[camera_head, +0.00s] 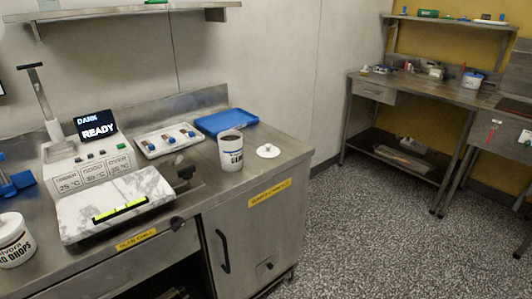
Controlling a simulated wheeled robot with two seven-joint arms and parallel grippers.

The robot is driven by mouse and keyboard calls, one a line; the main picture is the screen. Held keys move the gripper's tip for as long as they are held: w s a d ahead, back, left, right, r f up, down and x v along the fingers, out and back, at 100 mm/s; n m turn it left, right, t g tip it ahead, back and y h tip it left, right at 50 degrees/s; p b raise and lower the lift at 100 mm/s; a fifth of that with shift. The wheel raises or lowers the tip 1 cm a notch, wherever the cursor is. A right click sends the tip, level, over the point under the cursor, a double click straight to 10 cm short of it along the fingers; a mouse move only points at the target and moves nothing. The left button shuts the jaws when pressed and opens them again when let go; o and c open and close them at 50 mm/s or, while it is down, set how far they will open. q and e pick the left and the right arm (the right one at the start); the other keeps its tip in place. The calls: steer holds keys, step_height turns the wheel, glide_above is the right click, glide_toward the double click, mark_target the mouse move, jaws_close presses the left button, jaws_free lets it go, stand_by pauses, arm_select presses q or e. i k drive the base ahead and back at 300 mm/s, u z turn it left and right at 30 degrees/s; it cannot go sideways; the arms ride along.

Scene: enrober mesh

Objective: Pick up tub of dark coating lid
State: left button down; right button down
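A white tub (231,150) stands upright on the steel counter, open at the top with dark content showing. Its side has dark lettering that reads partly "DEM". A small round white lid (268,151) with a knob lies flat on the counter just right of the tub, apart from it. Another white tub (14,242) with lettering ending in "DROPS" is cut off at the left edge. Neither of my grippers is in view.
A blue tray (227,122) lies behind the open tub. A white tray (168,141) with small coloured items, a marble slab (115,204) and a machine with a "DARK READY" display (96,127) stand left. Floor at right is clear, before another workbench (424,90).

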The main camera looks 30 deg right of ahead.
mark_target(268, 151)
steer(key=z, duration=0.1)
steer(key=k, duration=0.9)
steer(key=z, duration=2)
steer(key=i, duration=1.8)
steer(key=u, duration=1.25)
steer(key=i, duration=0.9)
steer(key=u, duration=1)
